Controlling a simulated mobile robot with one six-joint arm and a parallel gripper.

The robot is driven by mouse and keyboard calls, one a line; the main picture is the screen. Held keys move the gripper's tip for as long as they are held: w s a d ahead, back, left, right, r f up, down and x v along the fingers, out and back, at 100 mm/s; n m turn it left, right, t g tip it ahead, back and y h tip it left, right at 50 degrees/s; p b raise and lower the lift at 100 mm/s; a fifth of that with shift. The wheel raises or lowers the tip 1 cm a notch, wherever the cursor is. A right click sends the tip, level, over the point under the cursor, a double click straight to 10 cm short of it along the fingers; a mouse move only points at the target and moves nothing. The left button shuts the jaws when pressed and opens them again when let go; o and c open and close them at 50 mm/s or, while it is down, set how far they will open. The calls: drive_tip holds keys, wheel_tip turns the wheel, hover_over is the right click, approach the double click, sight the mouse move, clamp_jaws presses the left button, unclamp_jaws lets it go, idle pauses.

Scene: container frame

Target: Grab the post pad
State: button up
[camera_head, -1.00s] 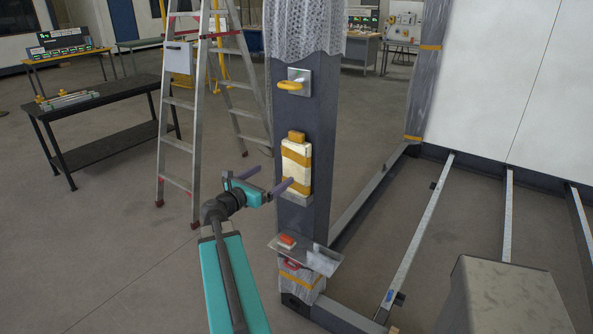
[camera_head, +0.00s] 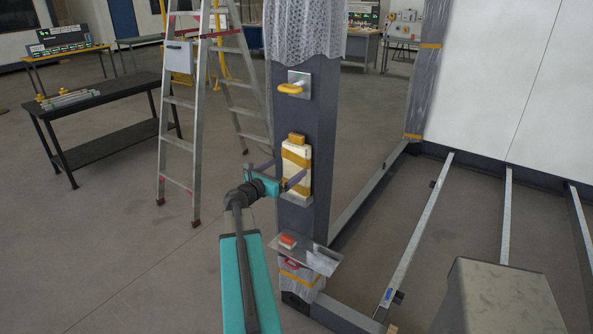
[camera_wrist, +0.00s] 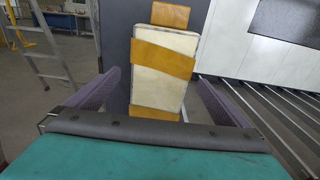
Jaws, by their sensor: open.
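The post pad (camera_head: 297,166) is a cream block with ochre bands, upright against the dark post (camera_head: 318,115). A small ochre block tops it and a grey ledge sits under it. My gripper (camera_head: 282,172) is open at the pad, with one purple finger left of the pad and the other in front of its lower part in the head view. In the wrist view the pad (camera_wrist: 161,68) stands between the two spread fingers, slightly right of centre and ahead of them. No contact is visible. The gripper body hides the pad's bottom in the wrist view.
A yellow handle (camera_head: 290,89) on a plate is above the pad. A tray (camera_head: 318,259) with a red-orange item juts out below. A stepladder (camera_head: 181,130) stands to the left, and a black table (camera_head: 95,103) beyond it. Metal rails lie on the right floor.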

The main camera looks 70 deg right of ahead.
sight(294, 164)
drive_tip(key=shift+d, duration=0.15)
drive_tip(key=shift+p+x, duration=0.55)
drive_tip(key=shift+x, duration=0.2)
drive_tip(key=shift+p+x, duration=0.9)
drive_tip(key=shift+x, duration=0.95)
drive_tip(key=shift+s, duration=0.1)
drive_tip(key=c, duration=1)
